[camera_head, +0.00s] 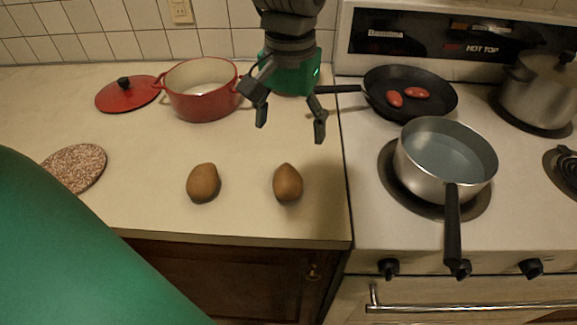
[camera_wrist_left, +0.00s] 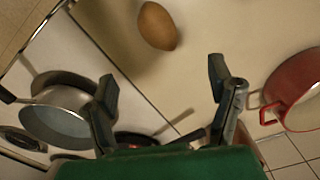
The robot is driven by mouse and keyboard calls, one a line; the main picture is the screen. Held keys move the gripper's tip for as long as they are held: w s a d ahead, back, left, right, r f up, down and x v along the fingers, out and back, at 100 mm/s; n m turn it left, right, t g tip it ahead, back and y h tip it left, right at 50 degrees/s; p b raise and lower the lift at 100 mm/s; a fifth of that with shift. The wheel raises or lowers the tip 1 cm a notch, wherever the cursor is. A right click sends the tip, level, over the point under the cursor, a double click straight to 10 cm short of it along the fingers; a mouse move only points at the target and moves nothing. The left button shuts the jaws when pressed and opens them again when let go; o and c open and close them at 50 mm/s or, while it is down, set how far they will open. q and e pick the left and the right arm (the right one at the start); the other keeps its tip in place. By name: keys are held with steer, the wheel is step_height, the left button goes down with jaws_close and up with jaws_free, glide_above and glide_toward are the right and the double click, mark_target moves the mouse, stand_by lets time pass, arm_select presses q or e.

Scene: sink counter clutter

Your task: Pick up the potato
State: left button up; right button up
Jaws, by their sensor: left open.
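Two brown potatoes lie apart on the beige counter (camera_head: 130,215): a left potato (camera_head: 203,183) and a right potato (camera_head: 288,183). My left gripper (camera_head: 290,122) hangs over the counter with its fingers spread and empty, farther back than the right potato and apart from it. In the left wrist view one potato (camera_wrist_left: 158,26) shows at the top, beyond the open fingertips of the left gripper (camera_wrist_left: 162,78). It appears to be the right potato. My right gripper is not in view.
A red pot (camera_head: 201,106) and its red lid (camera_head: 127,94) stand at the back left. A speckled round mat (camera_head: 75,168) lies at left. On the stove are a black pan (camera_head: 430,104) with two red items, a saucepan (camera_head: 480,180) and a lidded pot (camera_head: 540,98).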

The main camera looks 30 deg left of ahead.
mark_target(289, 174)
arm_select(q)
steer(key=f, duration=0.5)
steer(key=f+b, duration=0.1)
steer(key=f, duration=0.1)
steer(key=shift+s+d+f, duration=0.15)
steer(key=shift+s+d, duration=0.15)
steer(key=shift+d, duration=0.1)
steer(key=shift+a+f, duration=0.15)
steer(key=shift+f, duration=0.4)
steer(key=f, duration=0.2)
steer(key=f+b, duration=0.1)
steer(key=shift+s+a+f, duration=0.25)
steer(key=shift+s+f, duration=0.05)
steer(key=shift+f, duration=0.05)
steer(key=shift+w+d+f, duration=0.1)
steer(key=shift+w+f, duration=0.05)
steer(key=shift+f, duration=0.4)
steer(key=shift+d+r, duration=0.1)
steer(key=shift+d, duration=0.1)
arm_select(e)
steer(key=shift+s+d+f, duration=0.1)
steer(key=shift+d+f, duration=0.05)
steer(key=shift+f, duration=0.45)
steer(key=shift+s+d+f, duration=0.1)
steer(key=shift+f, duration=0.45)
